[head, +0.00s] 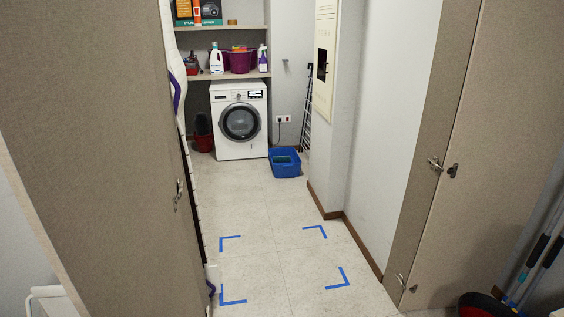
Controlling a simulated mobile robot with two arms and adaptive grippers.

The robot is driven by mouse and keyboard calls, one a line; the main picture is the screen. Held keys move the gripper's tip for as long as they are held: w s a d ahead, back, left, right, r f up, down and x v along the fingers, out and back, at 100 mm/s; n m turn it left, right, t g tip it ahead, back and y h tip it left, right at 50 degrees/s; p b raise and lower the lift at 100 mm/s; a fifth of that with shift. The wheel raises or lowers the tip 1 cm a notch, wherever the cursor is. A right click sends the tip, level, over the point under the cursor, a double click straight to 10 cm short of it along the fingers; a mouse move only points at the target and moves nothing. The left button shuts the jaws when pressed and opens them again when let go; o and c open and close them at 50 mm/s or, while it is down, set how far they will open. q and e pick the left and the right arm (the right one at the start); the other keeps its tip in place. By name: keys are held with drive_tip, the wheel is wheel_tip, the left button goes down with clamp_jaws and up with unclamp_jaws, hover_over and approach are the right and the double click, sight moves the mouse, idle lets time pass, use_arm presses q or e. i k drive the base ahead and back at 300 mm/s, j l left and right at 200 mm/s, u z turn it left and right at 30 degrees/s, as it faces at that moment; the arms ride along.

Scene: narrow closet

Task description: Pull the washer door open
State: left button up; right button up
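The white front-loading washer (226,148) stands at the far end of the narrow closet, under a shelf. Its round dark door (240,122) faces me and looks shut. A control panel runs along the washer's top front. The door's handle is too small to make out. Neither of my grippers shows in the head view, and the washer is well away from me.
A blue bin (285,170) stands right of the washer, and a dark red pot (203,142) stands left. Tall panels flank the entry, the left one (95,120) close. Blue corner marks (340,280) lie on the clear floor (262,215). A folded ladder (307,115) leans right.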

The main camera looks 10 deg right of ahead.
sight(222, 125)
drive_tip(key=i+l, duration=0.2)
drive_tip(key=l, duration=0.15)
drive_tip(key=i+l, duration=0.45)
drive_tip(key=l, duration=0.25)
drive_tip(key=i+z, duration=0.35)
drive_tip(key=i, duration=2)
drive_tip(key=i+j+z, duration=0.1)
drive_tip(key=i+j, duration=0.5)
drive_tip(key=i, duration=0.2)
drive_tip(key=i+j, duration=0.6)
drive_tip(key=i, duration=0.15)
drive_tip(key=i+j+z, duration=0.2)
drive_tip(key=i, duration=0.4)
